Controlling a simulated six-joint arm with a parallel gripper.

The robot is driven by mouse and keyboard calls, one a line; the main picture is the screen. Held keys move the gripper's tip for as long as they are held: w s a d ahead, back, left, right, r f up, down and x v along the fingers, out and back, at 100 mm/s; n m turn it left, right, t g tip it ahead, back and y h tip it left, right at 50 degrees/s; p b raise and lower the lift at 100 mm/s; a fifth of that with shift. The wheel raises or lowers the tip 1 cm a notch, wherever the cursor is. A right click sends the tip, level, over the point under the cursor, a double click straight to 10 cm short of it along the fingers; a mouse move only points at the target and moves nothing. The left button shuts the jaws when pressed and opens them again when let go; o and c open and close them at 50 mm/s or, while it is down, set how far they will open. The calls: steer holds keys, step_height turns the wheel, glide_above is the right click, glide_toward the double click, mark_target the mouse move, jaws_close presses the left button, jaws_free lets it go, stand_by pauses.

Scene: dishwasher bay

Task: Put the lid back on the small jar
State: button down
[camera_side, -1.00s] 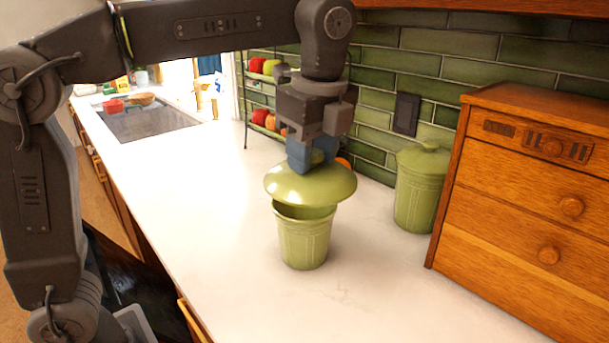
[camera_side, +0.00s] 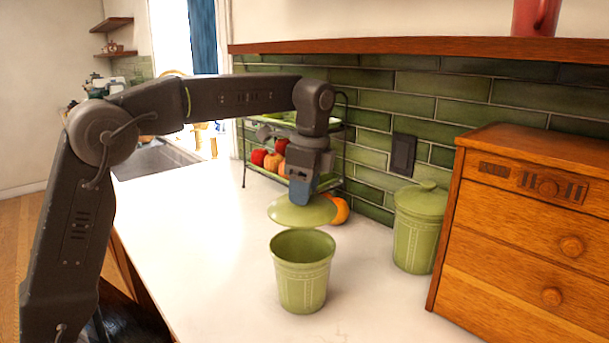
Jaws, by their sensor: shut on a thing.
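The small green jar (camera_side: 302,285) stands upright and open on the white counter, and its dark inside shows. Its green lid (camera_side: 303,213) is level in the air, just above and seemingly behind the jar's rim, apart from it. My gripper (camera_side: 300,192) points down and is shut on the lid from above. The lid's knob is hidden between the blue fingers.
A larger lidded green jar (camera_side: 417,230) stands at the right beside a wooden drawer cabinet (camera_side: 520,230). A wire rack with fruit (camera_side: 273,162) and an orange (camera_side: 340,209) are behind the lid. The counter (camera_side: 210,235) left of the jar is clear.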

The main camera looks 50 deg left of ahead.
steer(key=shift+f, duration=3)
steer(key=shift+f, duration=0.45)
stand_by(0.4)
steer(key=shift+c, duration=0.4)
jaws_free()
steer(key=shift+r, duration=2.25)
jaws_close()
